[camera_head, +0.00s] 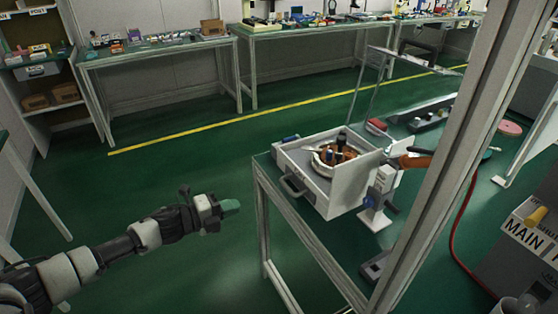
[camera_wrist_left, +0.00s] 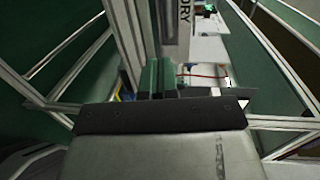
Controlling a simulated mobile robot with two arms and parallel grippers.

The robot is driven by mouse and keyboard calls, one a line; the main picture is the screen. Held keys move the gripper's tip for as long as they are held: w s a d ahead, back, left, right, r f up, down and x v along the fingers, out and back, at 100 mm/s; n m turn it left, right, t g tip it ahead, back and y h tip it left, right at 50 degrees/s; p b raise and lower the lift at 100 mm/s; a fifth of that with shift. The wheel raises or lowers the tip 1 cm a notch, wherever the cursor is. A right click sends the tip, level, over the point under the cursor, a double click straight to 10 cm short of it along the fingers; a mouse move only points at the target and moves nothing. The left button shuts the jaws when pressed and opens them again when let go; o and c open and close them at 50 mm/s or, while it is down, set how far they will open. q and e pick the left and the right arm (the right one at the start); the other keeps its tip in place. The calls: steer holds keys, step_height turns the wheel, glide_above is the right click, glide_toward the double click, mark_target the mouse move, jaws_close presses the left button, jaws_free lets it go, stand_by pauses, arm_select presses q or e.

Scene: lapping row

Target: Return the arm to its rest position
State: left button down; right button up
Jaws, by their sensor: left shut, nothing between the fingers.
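My left arm (camera_head: 145,237) comes in from the left in the head view and reaches out over the green floor. Its left gripper (camera_head: 231,206) has green fingertips and is shut and empty. It is in the air, left of the table with the white machine, and apart from it. In the left wrist view the green fingers (camera_wrist_left: 158,77) are together, with nothing between them. My right gripper is not in view.
A white lapping machine (camera_head: 325,190) stands on a green-topped table (camera_head: 270,172) at the right. A metal frame post (camera_head: 440,165) rises in front of that table. Workbenches (camera_head: 160,47) line the back. The green floor (camera_head: 150,180) around the arm is clear.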

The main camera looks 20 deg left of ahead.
arm_select(q)
steer(key=s+a+f+n+y+p, duration=0.1)
steer(key=a+f+n+y+p, duration=0.15)
steer(key=f+n, duration=0.35)
steer(key=s+a+f+n+y+p, duration=0.1)
steer(key=s+f+n+y, duration=0.15)
steer(key=f, duration=0.45)
steer(key=s+f+n+g+y+p, duration=0.25)
steer(key=s+f+n+y, duration=0.4)
steer(key=s+f, duration=0.65)
steer(key=s+d+f+n+g, duration=0.3)
steer(key=s+d+f, duration=0.1)
steer(key=s, duration=0.6)
steer(key=s+d+f+n+g+p, duration=0.1)
steer(key=s+f, duration=0.4)
steer(key=s, duration=0.5)
steer(key=s+d+f+n+g+p, duration=0.1)
steer(key=s+d+f+n+g, duration=0.3)
steer(key=s, duration=0.6)
steer(key=d+f+g+h, duration=0.1)
steer(key=d, duration=0.1)
steer(key=shift+d+n, duration=0.3)
steer(key=shift+d, duration=0.05)
